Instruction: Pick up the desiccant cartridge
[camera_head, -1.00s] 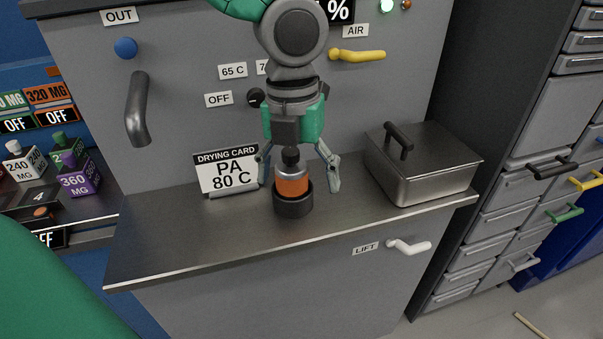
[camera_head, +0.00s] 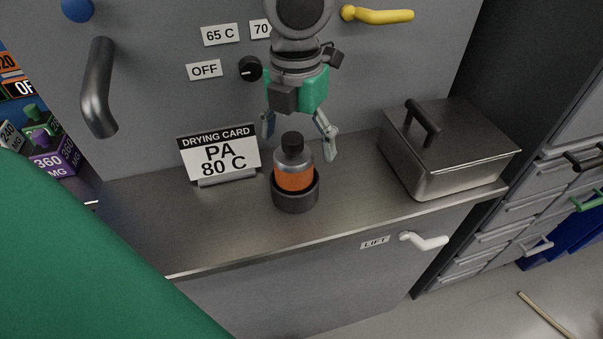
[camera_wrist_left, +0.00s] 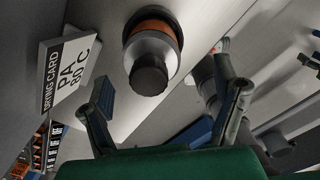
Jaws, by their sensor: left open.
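The desiccant cartridge (camera_head: 294,178) is an orange and silver cylinder with a black knob on top. It stands upright in a dark round cup (camera_head: 296,198) on the steel shelf. My left gripper (camera_head: 299,143) points down, open and empty, with its fingertips apart around the level of the knob, seemingly a little behind it. In the left wrist view the cartridge (camera_wrist_left: 153,50) lies beyond the open fingers (camera_wrist_left: 170,92), with its black knob toward the camera; neither finger visibly touches it. My right gripper is not in view.
A drying card (camera_head: 218,154) stands left of the cup on the steel shelf (camera_head: 150,225). A lidded steel box (camera_head: 450,160) is to the right. The panel with a dark handle (camera_head: 98,88), a knob and a yellow lever (camera_head: 378,15) rises behind. The shelf front is clear.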

